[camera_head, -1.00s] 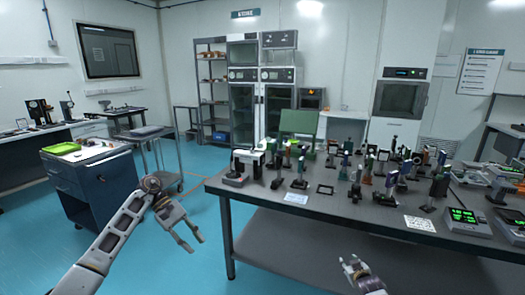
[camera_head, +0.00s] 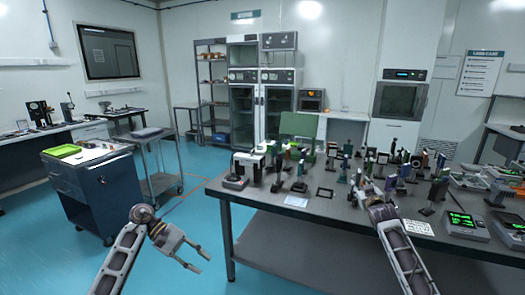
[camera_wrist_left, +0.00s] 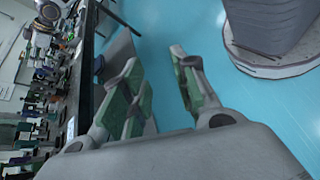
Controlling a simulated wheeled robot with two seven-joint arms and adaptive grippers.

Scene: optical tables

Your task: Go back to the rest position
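My left gripper (camera_head: 203,264) is low in the head view, between the dark blue cabinet and the optical table. Its two fingers are apart with nothing between them. The left wrist view also shows this gripper (camera_wrist_left: 155,58) open and empty above the blue floor. My right gripper (camera_head: 369,190) is in front of or over the optical table (camera_head: 330,222), among the mounts in the picture. Its fingers are small and partly lost against the optics, so their opening is unclear.
Several optical mounts stand on the table, with a white card (camera_head: 297,201) near its front edge. A scale with green digits (camera_head: 463,224) is at the right. The cabinet (camera_head: 88,190) holds a green tray (camera_head: 62,151). A grey cart (camera_head: 160,165) stands behind it. Floor between is clear.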

